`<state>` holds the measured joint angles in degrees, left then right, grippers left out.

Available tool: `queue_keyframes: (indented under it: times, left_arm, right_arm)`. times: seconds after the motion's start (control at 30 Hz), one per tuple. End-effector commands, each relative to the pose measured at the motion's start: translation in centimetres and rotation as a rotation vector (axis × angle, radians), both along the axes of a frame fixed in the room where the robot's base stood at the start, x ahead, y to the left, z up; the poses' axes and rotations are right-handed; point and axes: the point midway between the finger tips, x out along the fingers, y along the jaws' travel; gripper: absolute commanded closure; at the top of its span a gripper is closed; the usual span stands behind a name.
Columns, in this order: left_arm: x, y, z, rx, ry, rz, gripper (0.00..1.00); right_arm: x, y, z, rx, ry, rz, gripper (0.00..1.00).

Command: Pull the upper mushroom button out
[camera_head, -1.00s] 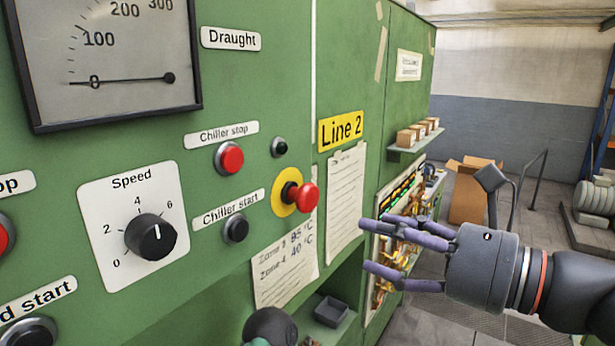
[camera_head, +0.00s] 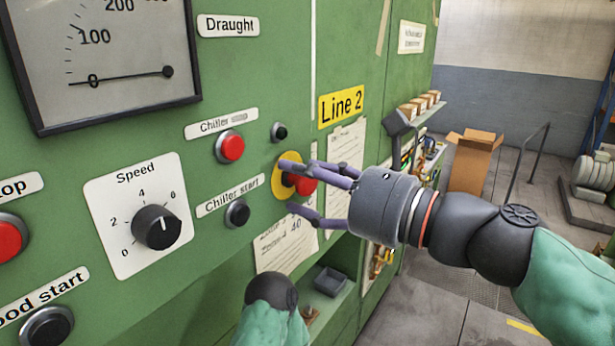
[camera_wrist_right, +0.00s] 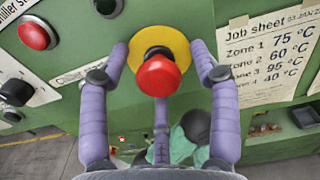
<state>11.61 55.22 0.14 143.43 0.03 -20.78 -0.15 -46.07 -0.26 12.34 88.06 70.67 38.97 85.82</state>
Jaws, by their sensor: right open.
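The red mushroom button (camera_head: 306,187) sits on a round yellow plate (camera_head: 283,166) on the green panel, below and left of the yellow "Line 2" sign. It also shows in the right wrist view, where the red cap (camera_wrist_right: 158,76) stands out from the yellow plate (camera_wrist_right: 160,42). My right gripper (camera_head: 290,187) is open, with its purple fingers spread around the button. In the wrist view, two fingers flank the cap left and right, and a third is below it. I see a gap between the side fingers and the cap. My left gripper is not in view.
Nearby on the panel are a red chiller stop button (camera_head: 230,147), a black chiller start button (camera_head: 237,213), a small black button (camera_head: 279,132) and the speed knob (camera_head: 156,227). Paper sheets hang beside and below. A shelf with small boxes (camera_head: 420,103) juts out at right.

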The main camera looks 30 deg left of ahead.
Motion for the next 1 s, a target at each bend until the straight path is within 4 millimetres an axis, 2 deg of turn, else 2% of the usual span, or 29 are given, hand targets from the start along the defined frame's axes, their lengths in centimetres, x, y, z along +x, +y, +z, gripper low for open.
queue_keyframes:
  times: [0.3, 0.5, 0.53, 0.73, 1.0]
  left_arm:
    - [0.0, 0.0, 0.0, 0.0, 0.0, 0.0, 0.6]
    - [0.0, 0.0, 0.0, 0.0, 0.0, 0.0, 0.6]
    - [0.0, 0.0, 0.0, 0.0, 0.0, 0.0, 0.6]
    - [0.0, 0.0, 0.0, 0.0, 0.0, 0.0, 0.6]
    - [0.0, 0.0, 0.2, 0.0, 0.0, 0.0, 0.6]
  right_arm:
    - [0.0, 0.2, 0.0, 0.0, 0.0, 0.0, 0.37]
    - [0.0, 0.2, 0.0, 0.0, 0.0, 0.0, 0.94]
    - [0.0, 0.2, 0.0, 0.0, 0.0, 0.0, 1.0]
    - [0.0, 0.2, -0.1, -0.001, 0.001, 0.0, 1.0]
    - [0.0, -0.9, -0.1, -0.002, 0.001, 0.0, 1.0]
